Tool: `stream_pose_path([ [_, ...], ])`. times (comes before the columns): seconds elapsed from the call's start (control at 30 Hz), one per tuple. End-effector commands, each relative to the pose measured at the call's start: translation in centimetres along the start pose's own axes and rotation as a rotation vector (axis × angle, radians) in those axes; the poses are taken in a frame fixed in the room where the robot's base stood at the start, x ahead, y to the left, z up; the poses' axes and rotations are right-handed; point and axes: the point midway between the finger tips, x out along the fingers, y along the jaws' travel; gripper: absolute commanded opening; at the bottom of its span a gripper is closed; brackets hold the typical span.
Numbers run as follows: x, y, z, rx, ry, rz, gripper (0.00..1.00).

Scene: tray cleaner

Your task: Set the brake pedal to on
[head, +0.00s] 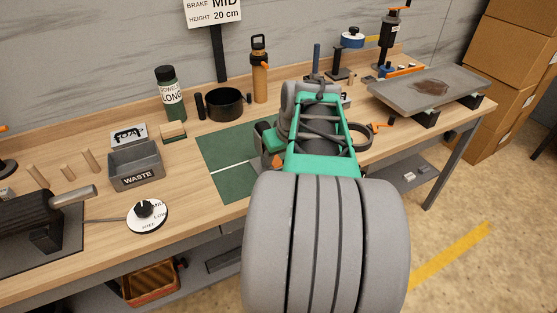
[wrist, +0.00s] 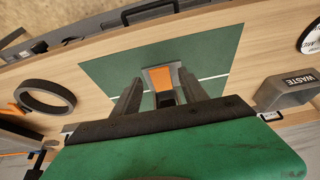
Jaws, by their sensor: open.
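A part with an orange face and a grey frame (wrist: 162,78) stands on the green mat, between and beyond my fingertips in the wrist view. I cannot tell for sure that it is the brake pedal. My gripper (wrist: 159,84) is open, its two dark fingers apart on either side of that part in the picture. I see no contact. In the head view my arm hides most of this area. A sign (head: 212,12) at the back reads BRAKE MID, HEIGHT 20 cm. A round white dial (head: 147,216) with a black knob stands front left; its label is partly readable.
A grey WASTE bin (head: 135,178) is left of the green mat (head: 232,185). A black pot (head: 225,104), a dark green bottle (head: 170,92) and an orange bottle (head: 260,75) stand behind. A dark ring (wrist: 45,97) is near the mat. A stained tray (head: 415,90) is at right.

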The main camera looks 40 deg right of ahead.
Motion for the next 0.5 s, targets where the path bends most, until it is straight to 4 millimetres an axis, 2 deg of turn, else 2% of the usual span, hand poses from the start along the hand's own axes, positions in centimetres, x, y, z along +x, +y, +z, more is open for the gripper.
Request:
stream_pose_path([
  [0.1,0.83,-0.05,0.02,-0.001,-0.001,0.0,0.51],
  [0.33,0.88,-0.04,0.0,-0.001,0.0,0.0,0.5],
  [0.5,0.86,-0.06,0.0,-0.001,0.0,0.0,0.36],
])
